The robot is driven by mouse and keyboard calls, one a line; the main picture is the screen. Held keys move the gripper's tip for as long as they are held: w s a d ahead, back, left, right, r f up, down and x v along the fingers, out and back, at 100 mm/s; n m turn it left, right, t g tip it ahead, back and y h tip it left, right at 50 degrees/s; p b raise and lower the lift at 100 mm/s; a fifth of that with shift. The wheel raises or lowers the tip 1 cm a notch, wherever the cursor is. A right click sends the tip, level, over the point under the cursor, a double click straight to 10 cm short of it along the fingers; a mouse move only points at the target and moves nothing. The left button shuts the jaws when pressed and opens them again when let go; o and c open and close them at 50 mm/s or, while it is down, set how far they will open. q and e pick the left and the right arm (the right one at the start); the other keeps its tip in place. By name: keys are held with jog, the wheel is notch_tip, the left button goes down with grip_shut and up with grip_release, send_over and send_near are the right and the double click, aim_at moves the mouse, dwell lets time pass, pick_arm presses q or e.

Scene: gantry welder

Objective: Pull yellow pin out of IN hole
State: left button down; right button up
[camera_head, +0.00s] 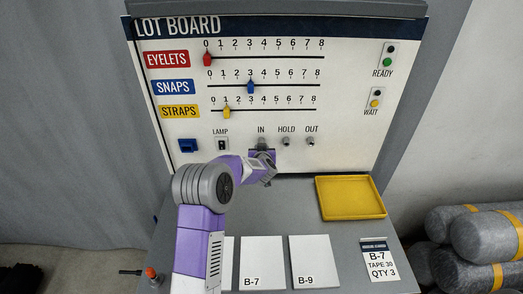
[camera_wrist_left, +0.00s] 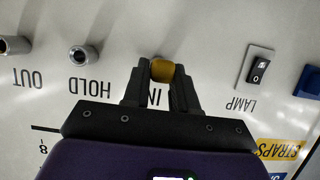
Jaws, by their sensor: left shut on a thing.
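The yellow pin (camera_wrist_left: 162,70) shows its round yellow end between the fingertips of my left gripper (camera_wrist_left: 160,78) in the left wrist view. My left gripper is shut on it, in front of the IN label (camera_wrist_left: 154,97). The pin and fingers hide the IN hole, so I cannot tell how deep the pin sits. In the head view my left gripper (camera_head: 263,153) is at the board just below the IN label (camera_head: 261,129). The pin's yellow is not clear there. My right gripper is not in view.
The HOLD socket (camera_head: 286,141) and OUT socket (camera_head: 311,141) are beside it, with no pin visible. The lamp switch (camera_head: 222,144) is to the left.

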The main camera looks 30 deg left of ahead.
pick_arm(q)
jog(key=shift+s+d, duration=0.1)
jog(key=shift+s, duration=0.05)
jog(key=shift+s+d+b, duration=0.2)
jog(key=shift+s+d, duration=0.3)
jog(key=shift+s, duration=0.3)
jog(key=shift+s+d+b, duration=0.2)
jog(key=shift+s+d, duration=0.25)
jog(key=shift+s, duration=0.35)
jog(key=shift+s+d+b, duration=0.2)
jog(key=shift+s+d, duration=0.3)
jog(key=shift+s, duration=0.3)
